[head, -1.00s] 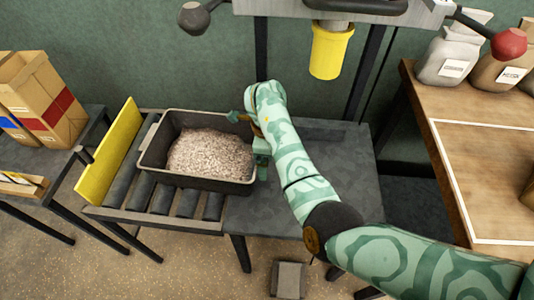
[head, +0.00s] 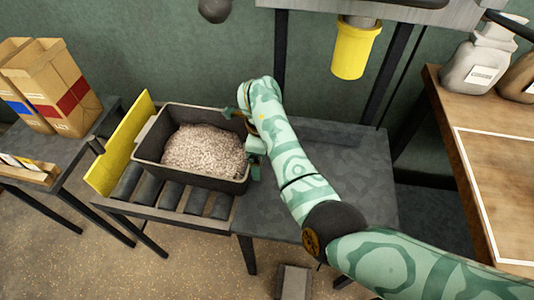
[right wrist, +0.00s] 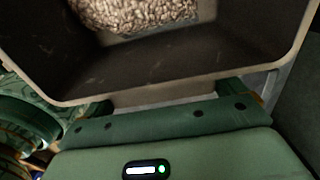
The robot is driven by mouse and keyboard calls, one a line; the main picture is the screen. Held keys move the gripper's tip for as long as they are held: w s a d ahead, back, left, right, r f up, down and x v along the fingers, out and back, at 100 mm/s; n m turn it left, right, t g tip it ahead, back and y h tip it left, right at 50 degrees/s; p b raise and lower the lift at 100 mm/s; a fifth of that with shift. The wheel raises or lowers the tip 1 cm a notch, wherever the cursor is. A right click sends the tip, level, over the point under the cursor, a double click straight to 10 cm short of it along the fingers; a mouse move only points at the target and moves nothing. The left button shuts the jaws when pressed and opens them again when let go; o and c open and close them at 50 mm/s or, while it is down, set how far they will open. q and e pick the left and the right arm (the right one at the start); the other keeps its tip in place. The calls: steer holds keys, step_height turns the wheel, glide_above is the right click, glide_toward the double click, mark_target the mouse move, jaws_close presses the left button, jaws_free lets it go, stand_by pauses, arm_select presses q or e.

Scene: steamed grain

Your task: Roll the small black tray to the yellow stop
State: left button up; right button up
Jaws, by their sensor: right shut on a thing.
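The small black tray (head: 190,180) sits level on the rollers, filled with pale steamed grain (head: 203,150). The yellow stop (head: 118,150) is an upright plate at the left end of the rollers. The tray's left end, with its handle, is right up at the stop; I cannot tell if they touch. My right gripper (head: 250,138) is at the tray's right end, shut on its handle. In the right wrist view the tray's rim (right wrist: 190,88) runs across just ahead of the gripper (right wrist: 170,105). My left gripper is not in view.
Dark rollers (head: 170,193) show below the tray. A flat grey table (head: 320,190) right of them is bare. Paper bags (head: 55,85) stand on the left table. A yellow cylinder (head: 353,48) hangs at the back. A wooden table (head: 500,190) is at right.

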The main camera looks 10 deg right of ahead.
arm_select(q)
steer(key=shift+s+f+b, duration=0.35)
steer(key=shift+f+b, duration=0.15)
steer(key=shift+b, duration=0.05)
arm_select(e)
steer(key=shift+a+f, duration=0.15)
steer(key=shift+a, duration=1.1)
steer(key=shift+w, duration=0.1)
steer(key=o, duration=1.7)
steer(key=shift+d, duration=0.1)
arm_select(q)
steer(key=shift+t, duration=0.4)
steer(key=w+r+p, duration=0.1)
steer(key=p, duration=0.1)
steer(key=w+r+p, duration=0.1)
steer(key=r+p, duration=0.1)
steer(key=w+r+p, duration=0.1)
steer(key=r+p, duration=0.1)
arm_select(e)
step_height(320, 180, up, 12)
steer(key=shift+f, duration=0.1)
